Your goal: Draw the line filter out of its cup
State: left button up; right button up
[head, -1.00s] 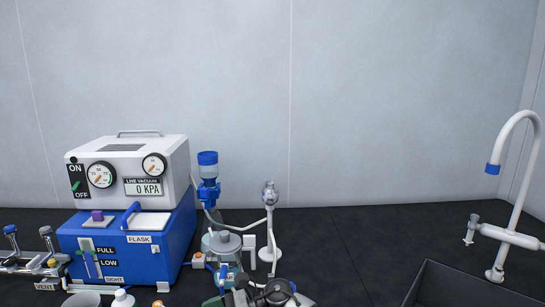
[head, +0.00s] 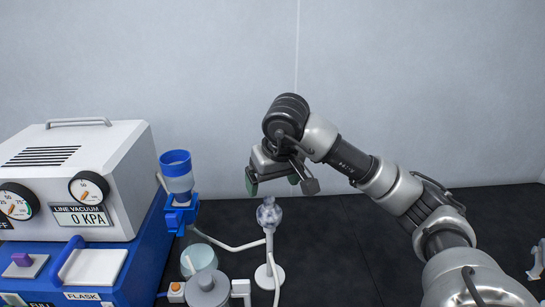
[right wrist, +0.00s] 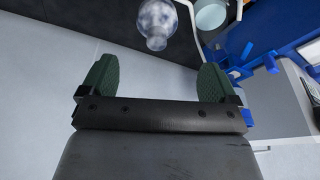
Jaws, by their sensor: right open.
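The line filter, a clear rounded bulb (head: 269,213), sits upright at the top of a slim white stand (head: 270,275) in the head view. White tubing runs to it from the left. Its cup is too small to make out clearly. My right gripper (head: 280,180) is open and empty just above the bulb, with its green-padded fingers pointing down. In the right wrist view the bulb (right wrist: 157,20) shows beyond the open fingers (right wrist: 157,72), roughly centred between them and apart from both. My left gripper is not in view.
A blue-and-white vacuum unit (head: 110,165) reading 0 KPA stands at the left. A blue-topped funnel (head: 177,178) in a blue holder and a grey-lidded vessel (head: 208,290) stand close left of the stand. The dark bench (head: 330,240) right of it is clear.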

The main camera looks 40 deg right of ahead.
aim_at(270, 199)
jog(key=shift+d+p+x, duration=0.2)
jog(key=shift+p+x, duration=0.15)
jog(key=shift+x, duration=0.7)
jog(key=p+x, duration=0.2)
jog(key=x, duration=0.5)
jog(key=shift+f, duration=0.3)
jog(key=shift+w+f, duration=0.15)
jog(key=shift+f, duration=0.15)
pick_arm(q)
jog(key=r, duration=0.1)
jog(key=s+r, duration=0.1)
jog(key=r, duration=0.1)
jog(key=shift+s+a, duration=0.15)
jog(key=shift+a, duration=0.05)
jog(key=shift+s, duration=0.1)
pick_arm(e)
jog(key=shift+c, duration=0.3)
jog(key=c, duration=1.1)
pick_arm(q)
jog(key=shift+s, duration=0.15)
pick_arm(e)
jog(key=shift+o, duration=0.2)
jog(key=shift+d, duration=0.1)
jog(key=shift+r, duration=0.2)
